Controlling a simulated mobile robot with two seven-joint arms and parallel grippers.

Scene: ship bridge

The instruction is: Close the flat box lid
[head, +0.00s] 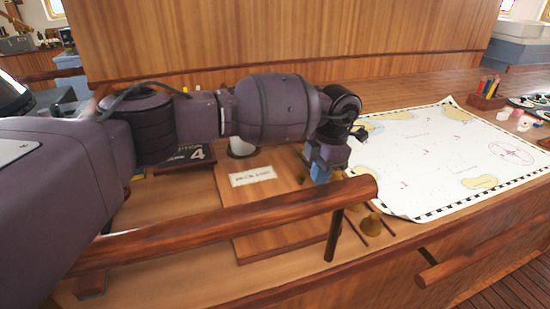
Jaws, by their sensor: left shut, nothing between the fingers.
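A flat wooden box (270,215) lies on the desk in the middle of the view, behind a thick round wooden rail. Its top face looks flat and carries a white label (252,176) with dark lettering. I cannot tell whether the lid sits fully down, as the rail and my arm cover parts of the box. My left arm reaches across from the left above the box. My left gripper (321,173), with blue fingertips, points down at the right edge of the box. It is shut and empty; contact with the box is unclear. My right gripper is out of view.
The wooden rail (230,222) crosses in front of the box on a post. A sea chart (455,155) covers the desk to the right, with a pencil holder (487,98) beyond. A dark block marked 4 (190,155) and a white cylinder (241,148) stand behind the box.

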